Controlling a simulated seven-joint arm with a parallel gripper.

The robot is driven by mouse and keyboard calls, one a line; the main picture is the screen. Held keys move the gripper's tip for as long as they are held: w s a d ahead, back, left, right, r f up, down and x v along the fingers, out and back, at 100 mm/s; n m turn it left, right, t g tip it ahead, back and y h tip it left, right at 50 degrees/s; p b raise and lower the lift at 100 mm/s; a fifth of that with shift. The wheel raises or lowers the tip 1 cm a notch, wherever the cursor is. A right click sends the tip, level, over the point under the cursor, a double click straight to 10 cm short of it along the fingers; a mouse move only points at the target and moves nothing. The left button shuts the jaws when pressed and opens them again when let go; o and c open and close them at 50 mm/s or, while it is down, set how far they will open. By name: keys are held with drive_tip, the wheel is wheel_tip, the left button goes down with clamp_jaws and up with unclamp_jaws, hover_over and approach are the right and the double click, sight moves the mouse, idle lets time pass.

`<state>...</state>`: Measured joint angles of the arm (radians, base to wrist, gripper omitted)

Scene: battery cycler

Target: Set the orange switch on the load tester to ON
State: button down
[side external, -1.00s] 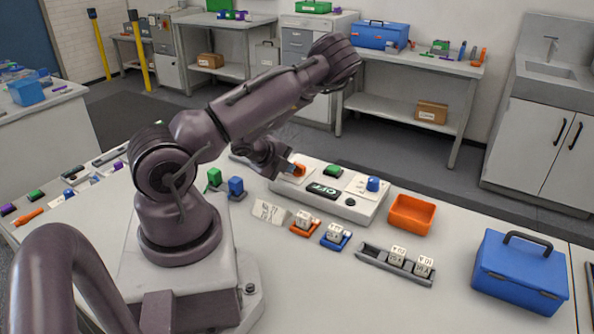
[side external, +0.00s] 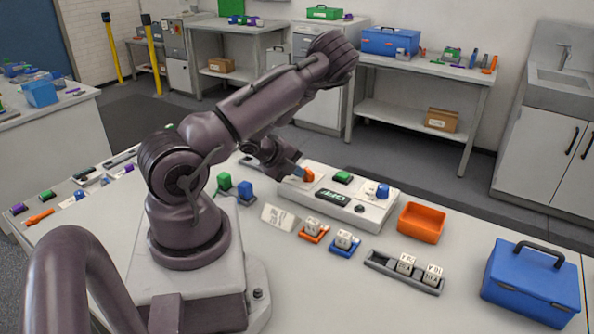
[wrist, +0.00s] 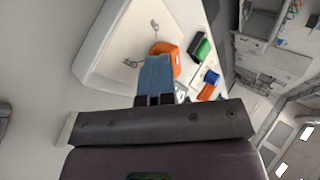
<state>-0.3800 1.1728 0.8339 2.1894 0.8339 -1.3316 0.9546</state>
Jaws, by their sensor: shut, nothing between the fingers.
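The load tester (side external: 372,224) is a long white box on the bench in the side external view. Its orange switch (side external: 308,175) is at the left end of its top, and its dark display (side external: 334,197) appears to read OFF. My gripper (side external: 297,170) is shut and empty, with its blue fingertips right beside the orange switch. In the wrist view the shut fingertips (wrist: 156,62) lie against or just in front of the orange switch (wrist: 170,50) and hide part of it. I cannot tell whether they touch or which way the switch is tilted.
The tester also carries a green part (side external: 343,177) and a blue knob (side external: 383,191). An orange bin (side external: 421,224) and a blue toolbox (side external: 530,285) stand to the right. A grey rack (side external: 403,275) with labelled cubes is in front.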

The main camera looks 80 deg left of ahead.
drive_tip(key=shift+w+d+t, duration=0.3)
drive_tip(key=shift+w+d, duration=0.05)
drive_tip(key=shift+w, duration=0.45)
drive_tip(key=s, duration=0.5)
drive_tip(key=shift+d, duration=0.2)
drive_tip(key=v, duration=1)
drive_tip(key=shift+s, duration=0.2)
drive_tip(key=shift+r, duration=0.1)
